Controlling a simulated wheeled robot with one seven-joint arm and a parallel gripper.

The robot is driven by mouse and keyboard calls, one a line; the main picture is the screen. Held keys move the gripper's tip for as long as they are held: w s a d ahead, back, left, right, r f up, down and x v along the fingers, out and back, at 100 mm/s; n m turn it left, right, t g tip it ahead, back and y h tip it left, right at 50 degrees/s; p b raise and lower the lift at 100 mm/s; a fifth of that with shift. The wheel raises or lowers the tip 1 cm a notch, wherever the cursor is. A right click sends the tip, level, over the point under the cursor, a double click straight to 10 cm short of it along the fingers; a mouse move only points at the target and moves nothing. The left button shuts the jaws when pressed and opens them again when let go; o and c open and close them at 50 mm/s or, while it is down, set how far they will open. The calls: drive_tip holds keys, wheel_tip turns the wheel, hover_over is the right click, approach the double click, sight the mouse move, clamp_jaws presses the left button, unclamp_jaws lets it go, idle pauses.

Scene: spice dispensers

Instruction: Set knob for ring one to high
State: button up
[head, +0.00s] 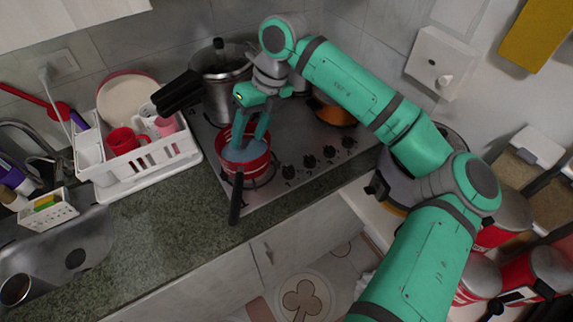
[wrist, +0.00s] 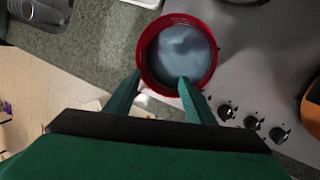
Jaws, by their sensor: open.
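A row of several black stove knobs runs along the front of the cooktop. The leftmost knob (head: 289,172) is just right of the red pan (head: 231,170), and its setting is too small to read. A knob (wrist: 226,112) also shows in the wrist view, right of my fingers. No label tells which knob is for ring one. My gripper (head: 248,140) is open and empty, pointing down over the red pan, left of and behind the knobs. In the wrist view my gripper (wrist: 160,76) has its fingertips apart across the pan's opening. Contact with the pan cannot be told.
A pressure cooker (head: 222,92) stands behind, and an orange pot (head: 332,112) sits at the back right. A white dish rack (head: 182,146) is left of the stove. Bare counter (head: 150,225) lies at front left.

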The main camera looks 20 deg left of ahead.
sight(288, 169)
drive_tip(key=w+d+f+m+t+h, duration=0.2)
drive_tip(key=w+d+f+h, duration=0.15)
drive_tip(key=d, duration=0.55)
wheel_tip(288, 169, down, 10)
drive_tip(key=shift+w+a+f, duration=0.1)
drive_tip(key=shift+w+f, duration=0.05)
drive_tip(key=shift+c, duration=0.3)
drive_tip(key=c, duration=1)
drive_tip(key=shift+a, duration=0.1)
